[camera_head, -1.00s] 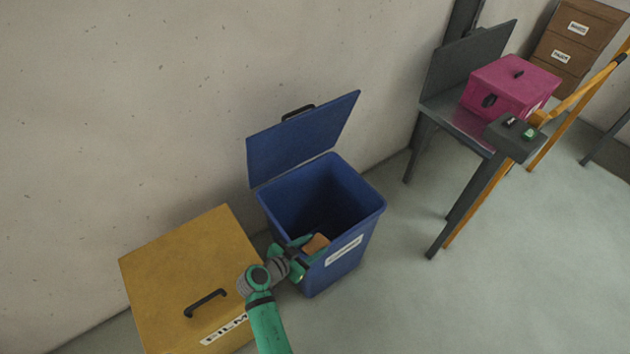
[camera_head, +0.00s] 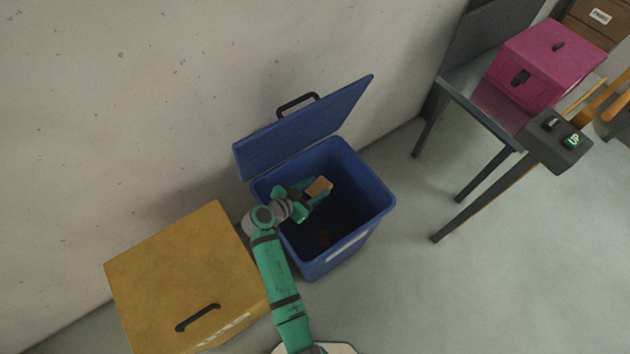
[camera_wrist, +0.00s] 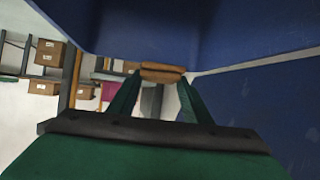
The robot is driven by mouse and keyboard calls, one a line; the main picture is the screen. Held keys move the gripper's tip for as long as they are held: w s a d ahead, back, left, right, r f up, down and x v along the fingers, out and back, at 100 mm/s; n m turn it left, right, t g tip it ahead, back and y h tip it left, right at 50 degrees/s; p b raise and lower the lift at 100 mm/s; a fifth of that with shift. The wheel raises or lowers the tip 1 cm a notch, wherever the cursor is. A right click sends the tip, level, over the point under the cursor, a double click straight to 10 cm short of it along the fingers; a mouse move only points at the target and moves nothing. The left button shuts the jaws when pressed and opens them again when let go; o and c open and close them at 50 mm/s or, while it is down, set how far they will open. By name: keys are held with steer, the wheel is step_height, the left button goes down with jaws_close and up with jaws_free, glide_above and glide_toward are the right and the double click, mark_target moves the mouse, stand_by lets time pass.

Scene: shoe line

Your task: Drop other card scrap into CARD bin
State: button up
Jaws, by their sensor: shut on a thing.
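The blue CARD bin (camera_head: 375,215) stands open in the head view, its lid (camera_head: 305,130) tilted up toward the wall. My gripper (camera_head: 308,196) is over the bin's opening, shut on a small brown card scrap (camera_head: 319,186). The wrist view shows the scrap (camera_wrist: 163,72) between the two green fingertips (camera_wrist: 163,82), with blue surfaces of the bin around them. A small reddish-brown patch (camera_head: 325,238) shows low in the dark inside of the bin; I cannot tell exactly what it is.
A closed yellow FILM bin (camera_head: 185,270) stands left of the blue bin, close to my arm. A grey table (camera_head: 490,105) with a pink box (camera_head: 545,65) stands at the right, with a button panel (camera_head: 560,140) in front. Floor between is clear.

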steer(key=shift+s+f, duration=0.1)
steer(key=shift+f, duration=2.5)
steer(key=o, duration=1.1)
steer(key=v, duration=1)
steer(key=shift+s+a+r, duration=0.2)
steer(key=shift+s, duration=0.1)
